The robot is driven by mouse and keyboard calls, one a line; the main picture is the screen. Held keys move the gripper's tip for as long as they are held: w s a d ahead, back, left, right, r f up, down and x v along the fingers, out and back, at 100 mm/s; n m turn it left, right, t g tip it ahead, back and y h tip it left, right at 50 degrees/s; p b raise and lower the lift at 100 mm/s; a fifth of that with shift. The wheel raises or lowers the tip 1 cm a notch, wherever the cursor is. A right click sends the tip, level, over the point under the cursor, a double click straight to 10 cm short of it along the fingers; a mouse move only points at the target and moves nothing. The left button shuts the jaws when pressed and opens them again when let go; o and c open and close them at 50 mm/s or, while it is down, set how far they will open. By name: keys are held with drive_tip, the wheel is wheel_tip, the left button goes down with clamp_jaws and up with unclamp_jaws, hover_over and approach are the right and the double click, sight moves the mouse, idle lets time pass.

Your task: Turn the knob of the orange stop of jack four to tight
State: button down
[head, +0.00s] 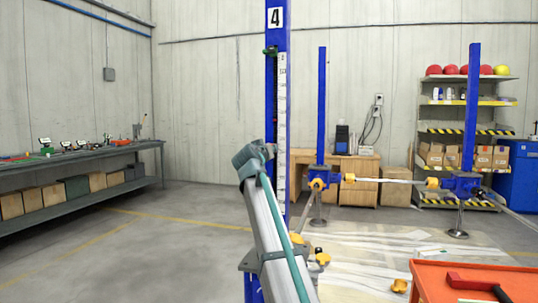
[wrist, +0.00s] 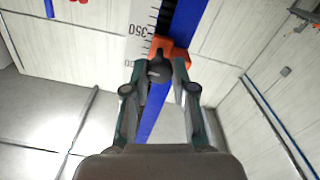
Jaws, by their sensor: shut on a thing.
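Jack four is the tall blue column (head: 284,110) with the "4" sign (head: 276,17) and a white scale along its face. In the wrist view the orange stop (wrist: 174,52) sits on the blue column near the 350 mark, with a dark knob (wrist: 155,72) facing me. My gripper (wrist: 160,75) is shut on this knob, one finger at each side. The fingertips partly cover the knob, so its turn angle cannot be told. In the head view my arm hides the orange stop and my fingers.
Two other blue jacks (head: 321,110) (head: 473,110) stand behind to the right. An orange table (head: 440,285) is at lower right. A workbench (head: 80,152) lines the left wall, with open floor before it.

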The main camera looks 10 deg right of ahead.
idle(0.4)
drive_tip(key=c, duration=0.9)
unclamp_jaws()
drive_tip(key=shift+c, duration=0.2)
drive_tip(key=v, duration=1.2)
